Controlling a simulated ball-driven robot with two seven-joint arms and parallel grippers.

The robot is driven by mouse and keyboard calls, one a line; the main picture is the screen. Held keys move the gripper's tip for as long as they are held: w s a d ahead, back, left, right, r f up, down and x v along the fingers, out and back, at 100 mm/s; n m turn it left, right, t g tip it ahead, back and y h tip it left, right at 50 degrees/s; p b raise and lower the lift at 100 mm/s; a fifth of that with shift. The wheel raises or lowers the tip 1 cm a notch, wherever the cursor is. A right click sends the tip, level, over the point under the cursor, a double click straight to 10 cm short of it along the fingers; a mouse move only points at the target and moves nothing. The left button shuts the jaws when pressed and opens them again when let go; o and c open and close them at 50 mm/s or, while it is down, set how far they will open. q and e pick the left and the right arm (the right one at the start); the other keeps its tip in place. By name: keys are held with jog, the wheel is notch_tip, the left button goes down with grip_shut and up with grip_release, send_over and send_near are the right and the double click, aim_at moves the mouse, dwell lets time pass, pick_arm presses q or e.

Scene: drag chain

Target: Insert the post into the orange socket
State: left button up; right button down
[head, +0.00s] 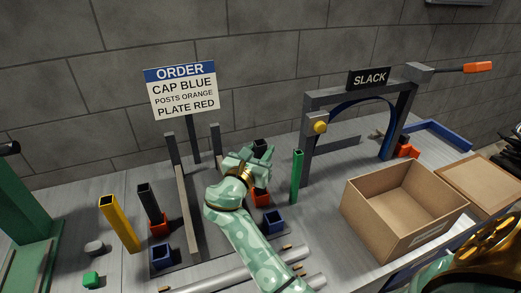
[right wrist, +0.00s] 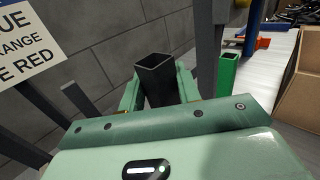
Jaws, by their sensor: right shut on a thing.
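My right gripper (head: 250,165) is shut on a dark, hollow square post (head: 260,146). In the right wrist view the post (right wrist: 158,80) stands between the two green jaws, its open top facing up. An orange socket (head: 261,198) sits just below and beside the gripper in the head view. The gripper and wrist hide the post's lower end, so I cannot tell whether it is inside this socket. A second orange socket (head: 159,227) to the left has a dark post (head: 149,203) standing in it, slightly tilted in view. My left gripper is not in view.
Blue sockets (head: 162,258) and (head: 274,222) are nearby. A yellow post (head: 119,225) stands left, a green post (head: 296,175) right. The order sign (head: 182,90) and slack frame (head: 310,148) rise behind. A cardboard box (head: 385,233) stands right.

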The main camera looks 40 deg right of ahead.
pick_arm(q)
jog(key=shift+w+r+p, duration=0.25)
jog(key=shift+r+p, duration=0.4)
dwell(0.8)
